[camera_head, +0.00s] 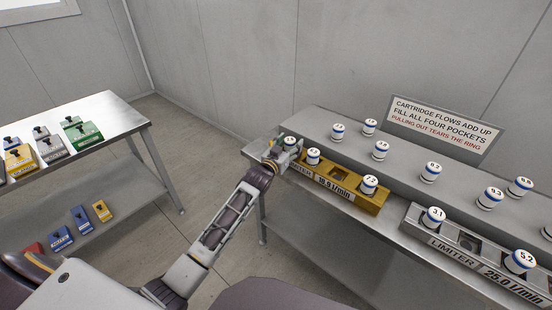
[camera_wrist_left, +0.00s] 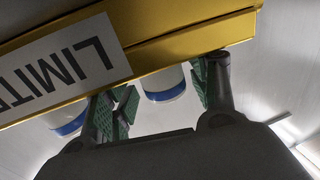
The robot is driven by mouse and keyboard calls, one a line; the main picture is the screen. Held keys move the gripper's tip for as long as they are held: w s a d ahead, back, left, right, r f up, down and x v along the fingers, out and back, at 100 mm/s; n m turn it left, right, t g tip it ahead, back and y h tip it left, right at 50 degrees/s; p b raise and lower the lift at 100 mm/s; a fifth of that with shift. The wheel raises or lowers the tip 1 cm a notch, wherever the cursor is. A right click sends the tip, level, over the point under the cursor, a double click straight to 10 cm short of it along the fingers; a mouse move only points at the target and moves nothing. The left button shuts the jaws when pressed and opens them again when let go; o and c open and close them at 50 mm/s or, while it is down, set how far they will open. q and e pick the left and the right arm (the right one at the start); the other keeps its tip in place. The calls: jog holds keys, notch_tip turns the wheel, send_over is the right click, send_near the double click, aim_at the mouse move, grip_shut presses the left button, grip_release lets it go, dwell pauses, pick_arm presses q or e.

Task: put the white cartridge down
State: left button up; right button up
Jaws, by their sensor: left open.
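My left gripper (camera_head: 286,147) is at the left end of the yellow limiter block (camera_head: 340,179), which is labelled 18.0 l/min. Its jaws are open, with one green-padded finger on each side of a white cartridge (camera_head: 290,142) with a blue band. In the left wrist view this cartridge (camera_wrist_left: 166,84) shows between the fingers, partly behind the yellow block (camera_wrist_left: 190,45). I cannot tell whether it is seated in a pocket or touches a finger. Two more white cartridges stand at the yellow block, one close to the gripper (camera_head: 313,157) and one at its right end (camera_head: 369,185). My right gripper is out of view.
A grey limiter block (camera_head: 462,243), labelled 25.0 l/min, holds cartridges to the right. Several cartridges stand on the raised shelf behind, including one marked 6.2 (camera_head: 430,173). A sign (camera_head: 440,128) stands at the back. A second table (camera_head: 118,118) with coloured blocks is at left.

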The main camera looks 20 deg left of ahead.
aim_at(287, 145)
pick_arm(q)
jog(key=shift+s+a+r, duration=0.15)
jog(key=shift+s, duration=0.65)
jog(key=shift+s+a+r, duration=0.1)
jog(key=shift+s+a, duration=0.1)
jog(key=shift+s, duration=0.65)
jog(key=shift+s+a+r, duration=0.1)
jog(key=shift+s+a, duration=0.05)
jog(key=shift+s, duration=0.7)
jog(key=shift+s+a+f, duration=0.1)
jog(key=shift+s, duration=0.6)
jog(key=s, duration=0.4)
jog(key=shift+s+a+p, duration=0.25)
jog(key=shift+a+p, duration=0.1)
jog(key=shift+p, duration=0.05)
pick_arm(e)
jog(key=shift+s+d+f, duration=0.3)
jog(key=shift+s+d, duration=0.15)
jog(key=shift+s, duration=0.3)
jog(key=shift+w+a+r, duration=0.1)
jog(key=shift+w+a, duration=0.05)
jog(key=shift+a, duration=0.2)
